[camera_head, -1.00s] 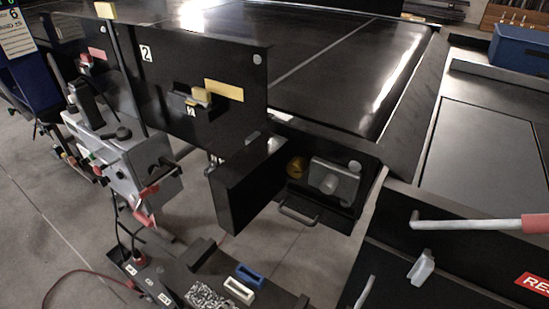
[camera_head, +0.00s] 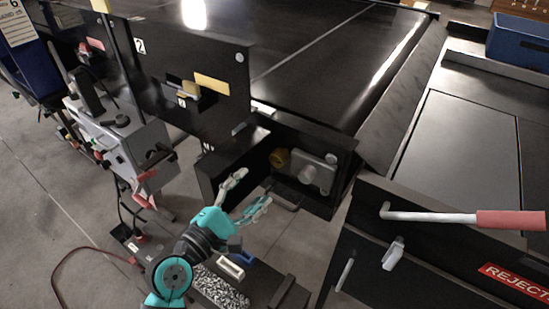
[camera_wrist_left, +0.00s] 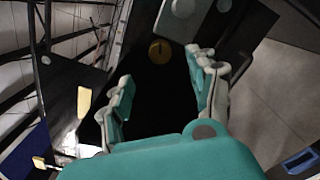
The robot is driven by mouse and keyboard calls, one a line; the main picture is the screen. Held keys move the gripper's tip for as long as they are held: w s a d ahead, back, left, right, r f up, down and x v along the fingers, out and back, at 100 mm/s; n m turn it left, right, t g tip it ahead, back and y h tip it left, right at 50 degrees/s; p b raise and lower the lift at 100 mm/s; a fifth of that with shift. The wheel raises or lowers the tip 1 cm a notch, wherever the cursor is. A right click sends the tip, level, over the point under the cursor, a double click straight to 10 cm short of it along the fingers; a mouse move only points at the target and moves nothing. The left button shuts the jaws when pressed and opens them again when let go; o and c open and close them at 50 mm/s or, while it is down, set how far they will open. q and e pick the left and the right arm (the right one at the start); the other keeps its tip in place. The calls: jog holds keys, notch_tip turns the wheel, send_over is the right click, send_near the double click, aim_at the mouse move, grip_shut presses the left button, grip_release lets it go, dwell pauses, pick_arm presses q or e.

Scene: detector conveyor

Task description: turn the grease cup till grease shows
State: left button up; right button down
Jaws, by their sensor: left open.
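The brass-yellow grease cup (camera_head: 279,158) is on the left inside the open black housing, beside a grey block with a round boss (camera_head: 312,172). My left gripper (camera_head: 252,188) is open and empty in front of the housing, with its fingers pointing up toward the cup. In the left wrist view the cup (camera_wrist_left: 159,50) shows as a small round yellow thing beyond the two open fingers (camera_wrist_left: 160,68), roughly between their tips and apart from them. I cannot make out grease on it. My right gripper is not in view.
The open housing door (camera_head: 222,170) stands to the left of the opening. The conveyor belt (camera_head: 320,60) is above. A red-handled lever (camera_head: 505,219) juts out on the right. A cart with a white holder (camera_head: 230,266) and a blue holder stands below my gripper.

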aim_at(276, 163)
pick_arm(q)
jog(key=p+x, duration=0.1)
jog(key=x, duration=0.8)
jog(key=shift+w+d+p, duration=0.15)
jog(key=shift+w+p, duration=0.15)
jog(key=shift+c, duration=1.5)
jog(key=c, duration=0.9)
jog(key=shift+o, duration=0.2)
jog(key=shift+m, duration=0.4)
jog(key=shift+m, duration=0.9)
jog(key=m+p, duration=0.1)
jog(key=m, duration=0.4)
jog(key=shift+f, duration=0.1)
jog(key=shift+m, duration=0.6)
